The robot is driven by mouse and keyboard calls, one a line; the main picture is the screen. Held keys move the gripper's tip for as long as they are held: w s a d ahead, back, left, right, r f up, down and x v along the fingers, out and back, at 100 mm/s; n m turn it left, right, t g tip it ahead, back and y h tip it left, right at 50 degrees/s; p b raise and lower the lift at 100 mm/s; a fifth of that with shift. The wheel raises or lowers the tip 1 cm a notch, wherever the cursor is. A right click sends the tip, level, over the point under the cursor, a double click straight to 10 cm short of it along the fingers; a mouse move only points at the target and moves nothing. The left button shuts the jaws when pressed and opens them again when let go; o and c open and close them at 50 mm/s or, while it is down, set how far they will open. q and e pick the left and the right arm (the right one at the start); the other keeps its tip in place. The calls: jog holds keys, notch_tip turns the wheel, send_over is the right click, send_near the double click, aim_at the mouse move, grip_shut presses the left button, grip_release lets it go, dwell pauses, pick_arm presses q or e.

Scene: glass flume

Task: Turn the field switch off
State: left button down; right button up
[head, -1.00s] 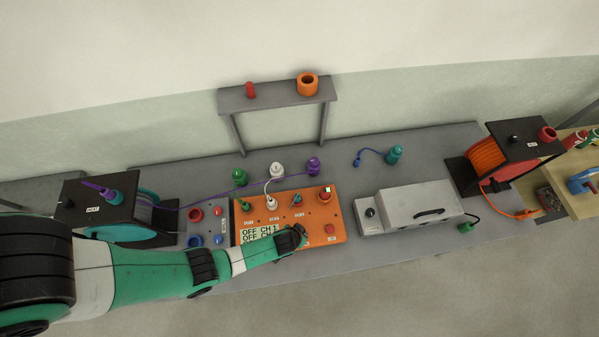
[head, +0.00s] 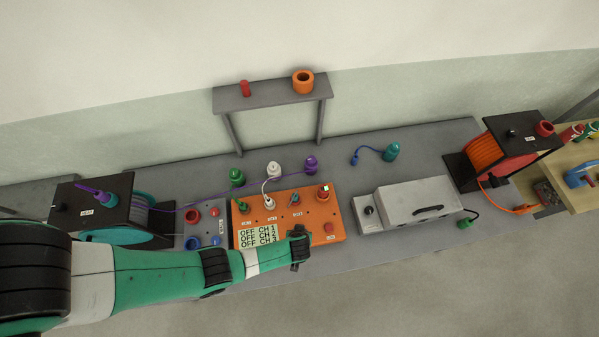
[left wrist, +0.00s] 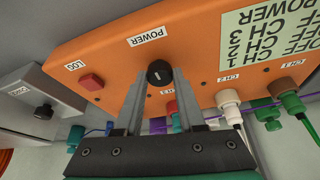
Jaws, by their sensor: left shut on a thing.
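An orange control box (head: 262,216) stands mid-bench with a pale display (head: 257,236) showing OFF lines. In the left wrist view, a black round knob (left wrist: 160,73) sits on its front near a POWER label (left wrist: 147,36). My left gripper (left wrist: 160,80) is shut on this knob, one finger on each side. In the head view my left gripper (head: 299,246) is at the box's front edge and hides the knob. A grey box (head: 405,204) to the right has its own black knob (head: 370,210); its small label is hard to read. My right gripper is not in view.
A red button (left wrist: 91,82) sits beside the held knob. Plugs with cables, including a white one (head: 269,202), stand in the orange box's top. Cable reels flank the bench, teal (head: 128,229) at left and orange (head: 487,152) at right. A shelf (head: 268,98) stands behind.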

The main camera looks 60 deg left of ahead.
pick_arm(q)
jog(key=c, duration=0.5)
grip_release()
